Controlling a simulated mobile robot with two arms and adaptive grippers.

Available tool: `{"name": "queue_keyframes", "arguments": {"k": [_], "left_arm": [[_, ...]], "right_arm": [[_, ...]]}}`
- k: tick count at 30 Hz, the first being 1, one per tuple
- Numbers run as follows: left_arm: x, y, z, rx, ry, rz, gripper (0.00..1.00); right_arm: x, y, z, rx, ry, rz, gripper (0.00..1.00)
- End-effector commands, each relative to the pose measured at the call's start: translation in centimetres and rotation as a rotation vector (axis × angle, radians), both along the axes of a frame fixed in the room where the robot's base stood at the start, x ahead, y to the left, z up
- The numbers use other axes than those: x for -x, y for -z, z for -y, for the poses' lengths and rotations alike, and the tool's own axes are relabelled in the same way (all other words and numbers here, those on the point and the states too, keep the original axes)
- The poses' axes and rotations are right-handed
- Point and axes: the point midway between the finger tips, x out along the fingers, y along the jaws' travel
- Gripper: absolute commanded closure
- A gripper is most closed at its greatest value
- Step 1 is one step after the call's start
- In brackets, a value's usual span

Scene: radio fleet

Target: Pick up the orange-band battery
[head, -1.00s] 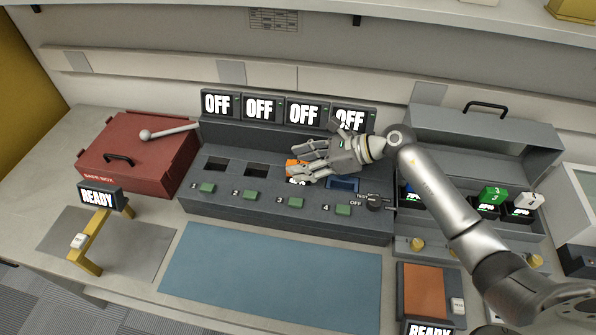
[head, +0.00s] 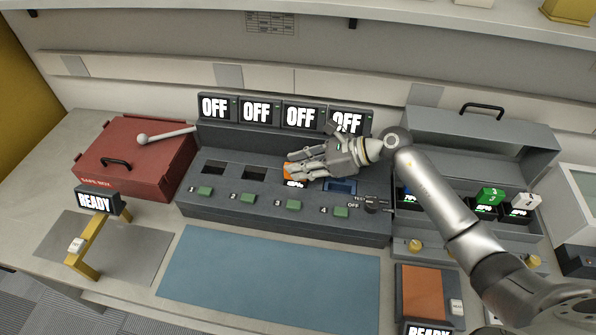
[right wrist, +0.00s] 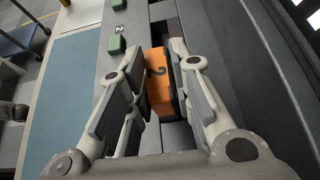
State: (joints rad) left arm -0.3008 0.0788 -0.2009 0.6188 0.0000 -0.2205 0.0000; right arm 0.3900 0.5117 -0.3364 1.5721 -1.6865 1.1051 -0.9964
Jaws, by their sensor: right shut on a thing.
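The orange-band battery (head: 290,172) is at the third bay of the grey console (head: 225,209), left of the blue item in the fourth bay (head: 342,186). In the right wrist view the battery (right wrist: 158,80) shows an orange face with a dark 2, between the two fingers. My right gripper (head: 297,165) reaches in from the right and is shut on it. It also shows in the right wrist view (right wrist: 158,95). The fingers hide part of the battery, and I cannot tell whether it is clear of its bay. My left gripper is not in view.
Bays one (head: 214,168) and two (head: 254,174) look empty. Green buttons line the console front, under several OFF displays. A red safe box (head: 135,165) stands left, and an open grey case (head: 475,150) with batteries stands right. The blue mat (head: 265,275) is clear.

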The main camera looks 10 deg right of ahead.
Motion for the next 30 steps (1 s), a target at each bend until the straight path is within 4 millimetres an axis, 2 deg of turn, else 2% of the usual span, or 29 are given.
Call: {"name": "queue_keyframes", "arguments": {"k": [5,11,24,30], "left_arm": [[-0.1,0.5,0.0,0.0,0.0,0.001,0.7],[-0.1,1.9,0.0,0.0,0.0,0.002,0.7],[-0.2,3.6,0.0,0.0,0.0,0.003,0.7],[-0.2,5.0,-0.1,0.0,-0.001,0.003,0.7]], "right_arm": [[-0.1,-0.6,0.0,0.001,-0.001,0.004,1.0],[-0.1,-2.8,0.1,0.004,-0.001,0.01,1.0],[4.7,-8.8,1.8,0.005,-0.002,0.007,1.0],[8.0,-10.1,3.2,0.004,0.0,0.002,1.0]]}}
